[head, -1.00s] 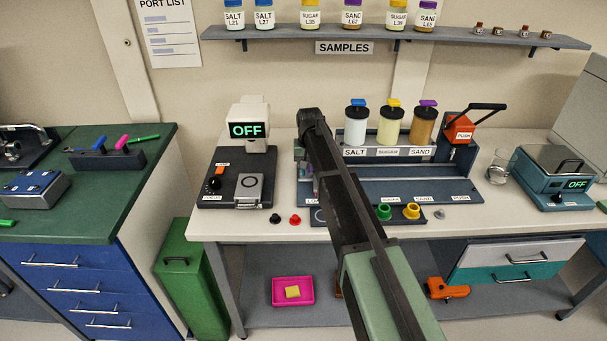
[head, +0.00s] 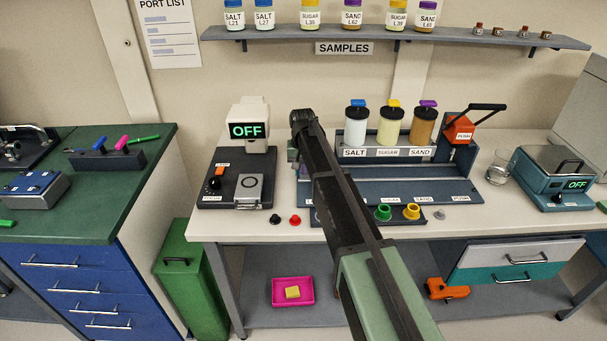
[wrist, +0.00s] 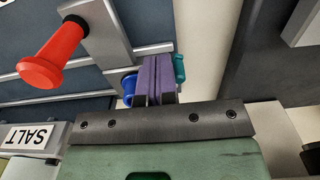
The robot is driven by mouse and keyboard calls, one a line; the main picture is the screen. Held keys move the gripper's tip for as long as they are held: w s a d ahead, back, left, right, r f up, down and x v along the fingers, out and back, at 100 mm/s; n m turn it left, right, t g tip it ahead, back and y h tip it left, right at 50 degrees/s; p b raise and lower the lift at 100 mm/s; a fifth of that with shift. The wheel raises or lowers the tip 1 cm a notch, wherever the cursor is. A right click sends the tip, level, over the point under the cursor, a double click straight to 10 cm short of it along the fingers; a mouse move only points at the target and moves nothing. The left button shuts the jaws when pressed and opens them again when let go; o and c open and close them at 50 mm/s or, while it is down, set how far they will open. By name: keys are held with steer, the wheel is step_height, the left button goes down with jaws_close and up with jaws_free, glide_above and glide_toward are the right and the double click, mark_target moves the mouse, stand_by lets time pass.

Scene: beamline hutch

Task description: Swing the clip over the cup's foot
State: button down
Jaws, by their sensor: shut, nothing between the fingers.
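In the wrist view my gripper (wrist: 157,62) shows two purple fingers pressed together, shut and empty. A blue round piece (wrist: 130,86), perhaps the cup, is partly hidden just left of the fingers. A teal piece (wrist: 179,68), perhaps the clip's handle, is close to their right side. I cannot tell whether either touches the fingers, nor whether the clip lies over the cup's foot.
A red flared handle (wrist: 52,58) stands out on a grey bar left of my fingers. The dosing rack (head: 400,188) holds salt, sugar and sand jars. Green (head: 383,212) and yellow (head: 411,211) cups sit along its front. A device reading OFF (head: 249,130) stands left.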

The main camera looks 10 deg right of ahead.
steer(key=shift+a, duration=0.35)
steer(key=shift+w, duration=0.1)
steer(key=shift+w+a, duration=0.25)
steer(key=shift+a, duration=0.3)
steer(key=shift+a, duration=0.1)
steer(key=shift+w+a, duration=0.35)
steer(key=shift+w, duration=0.05)
steer(key=shift+a, duration=0.4)
steer(key=shift+d, duration=0.15)
steer(key=shift+w, duration=0.1)
